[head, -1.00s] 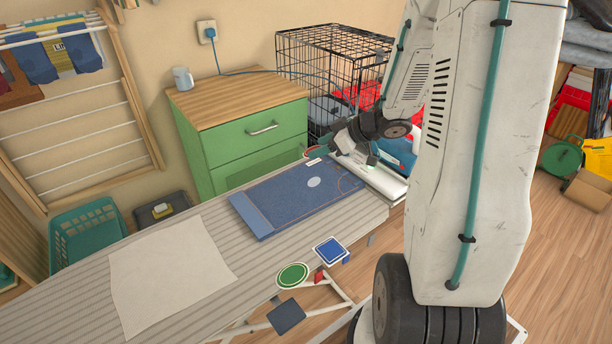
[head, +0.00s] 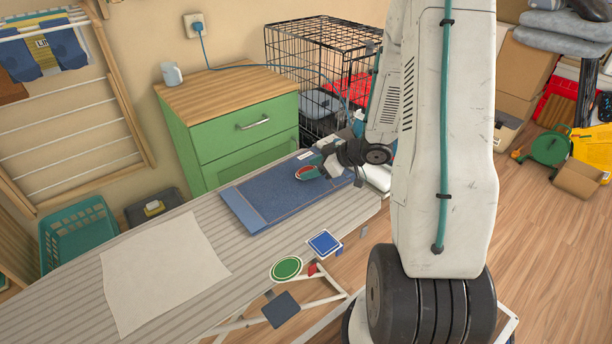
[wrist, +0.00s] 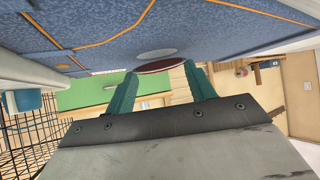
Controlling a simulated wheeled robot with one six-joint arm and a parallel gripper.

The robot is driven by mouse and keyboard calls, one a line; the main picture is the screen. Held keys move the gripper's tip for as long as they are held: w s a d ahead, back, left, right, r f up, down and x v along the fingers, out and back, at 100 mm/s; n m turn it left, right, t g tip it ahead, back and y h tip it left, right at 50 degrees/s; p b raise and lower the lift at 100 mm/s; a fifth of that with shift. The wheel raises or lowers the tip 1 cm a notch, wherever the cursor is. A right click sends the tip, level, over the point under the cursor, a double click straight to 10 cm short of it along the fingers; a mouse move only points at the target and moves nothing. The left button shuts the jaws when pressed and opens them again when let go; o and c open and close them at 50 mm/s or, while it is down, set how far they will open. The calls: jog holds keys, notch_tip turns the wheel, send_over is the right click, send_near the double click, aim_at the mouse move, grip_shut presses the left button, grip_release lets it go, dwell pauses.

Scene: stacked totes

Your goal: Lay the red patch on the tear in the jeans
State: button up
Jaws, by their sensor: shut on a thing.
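The blue jeans (head: 262,205) lie flat on the striped ironing board. My gripper (head: 317,171) is over the jeans' right half. Its teal fingers (wrist: 160,82) are shut on the red patch (wrist: 160,66), a dark red disc seen nearly edge-on in the wrist view. In the head view the patch (head: 307,173) shows red with a pale rim. The tear (wrist: 156,54), a pale oval in the denim, shows right beside the patch in the wrist view; in the head view the patch and gripper hide it. I cannot tell whether the patch touches the denim.
A green round patch (head: 286,268) and a blue square patch (head: 324,243) sit at the board's near edge. A white cloth (head: 160,270) covers the board's left part. A green cabinet (head: 240,130) and a wire crate (head: 300,65) stand behind the board.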

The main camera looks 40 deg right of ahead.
jog(key=o, duration=0.8)
jog(key=shift+s, duration=0.1)
jog(key=shift+s+d+r, duration=0.5)
jog(key=shift+s+d, duration=0.15)
jog(key=shift+s, duration=0.4)
jog(key=shift+s+d+r, duration=0.45)
jog(key=shift+s+d, duration=0.15)
jog(key=shift+s, duration=0.45)
jog(key=shift+s+d+r, duration=0.5)
jog(key=shift+s+d, duration=0.15)
jog(key=shift+s, duration=0.4)
jog(key=shift+r, duration=0.1)
notch_tip(320, 180, up, 7)
jog(key=s+d, duration=0.1)
jog(key=s, duration=0.1)
jog(key=shift+s+d, duration=0.2)
jog(key=shift+d, duration=0.05)
